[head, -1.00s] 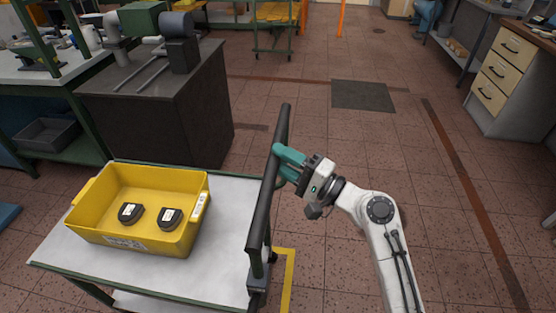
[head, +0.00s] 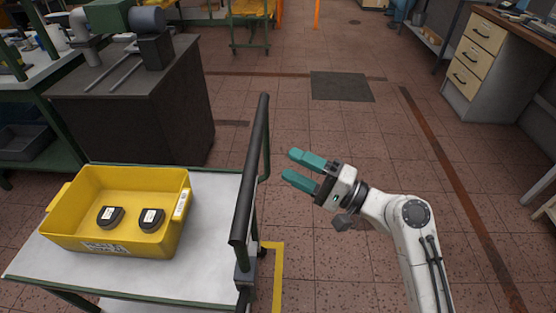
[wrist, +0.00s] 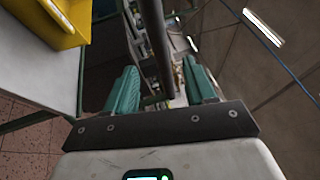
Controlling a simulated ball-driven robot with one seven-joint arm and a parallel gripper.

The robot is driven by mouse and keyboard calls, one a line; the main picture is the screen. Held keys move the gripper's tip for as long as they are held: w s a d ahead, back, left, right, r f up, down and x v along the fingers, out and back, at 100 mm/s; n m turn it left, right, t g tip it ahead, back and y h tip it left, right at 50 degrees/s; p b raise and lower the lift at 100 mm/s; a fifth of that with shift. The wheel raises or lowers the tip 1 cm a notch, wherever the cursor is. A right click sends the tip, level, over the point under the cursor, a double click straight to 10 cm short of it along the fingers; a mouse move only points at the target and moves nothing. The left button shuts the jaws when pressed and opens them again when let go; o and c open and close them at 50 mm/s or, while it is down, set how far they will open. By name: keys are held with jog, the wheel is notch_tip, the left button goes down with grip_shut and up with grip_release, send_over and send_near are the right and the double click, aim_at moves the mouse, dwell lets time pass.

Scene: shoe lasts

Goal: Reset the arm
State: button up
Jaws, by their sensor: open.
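My gripper (head: 295,170) has teal fingers and is open and empty in the head view. It is to the right of the cart's dark handle bar (head: 251,165), apart from it, with floor showing between them. In the wrist view the two teal fingers (wrist: 162,85) stand apart, and the dark bar (wrist: 155,40) shows beyond and between them. My white arm reaches in from the lower right of the head view.
A yellow bin (head: 180,220) with two dark shoe-last pieces (head: 152,219) stands on the white cart top (head: 215,210). A dark cabinet (head: 150,125) is behind the cart. Drawers (head: 478,60) are at the upper right. The floor right of the cart is clear.

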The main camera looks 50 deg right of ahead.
jog(key=shift+v, duration=1.1)
